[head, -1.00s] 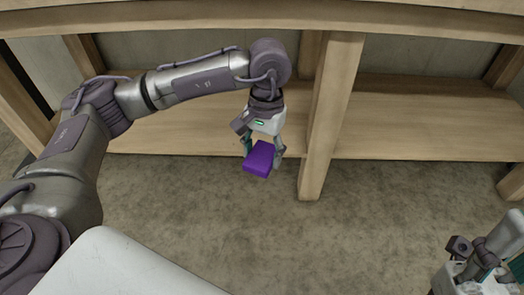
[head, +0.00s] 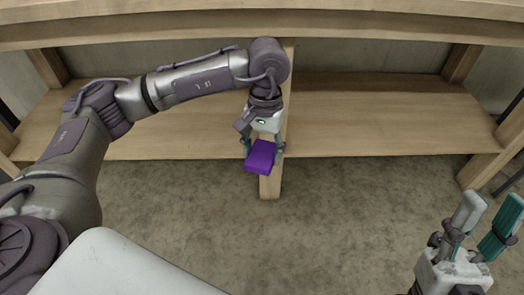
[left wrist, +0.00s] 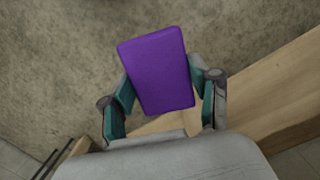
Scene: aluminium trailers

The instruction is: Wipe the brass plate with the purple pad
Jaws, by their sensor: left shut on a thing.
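The purple pad (head: 260,157) is a small flat block held between the fingers of my left gripper (head: 263,150), above the floor in front of a wooden post. The pad also shows in the left wrist view (left wrist: 159,70), with a teal finger on each side, and my left gripper (left wrist: 160,97) is shut on it. My right gripper (head: 482,228) is at the lower right of the head view, its two fingers pointing up and spread apart, with nothing between them. No brass plate is visible in either view.
A wooden bench with a top edge (head: 180,30) and a lower shelf (head: 385,120) spans the back. A wooden post (head: 271,188) stands behind the pad. The concrete floor (head: 340,220) in front is clear.

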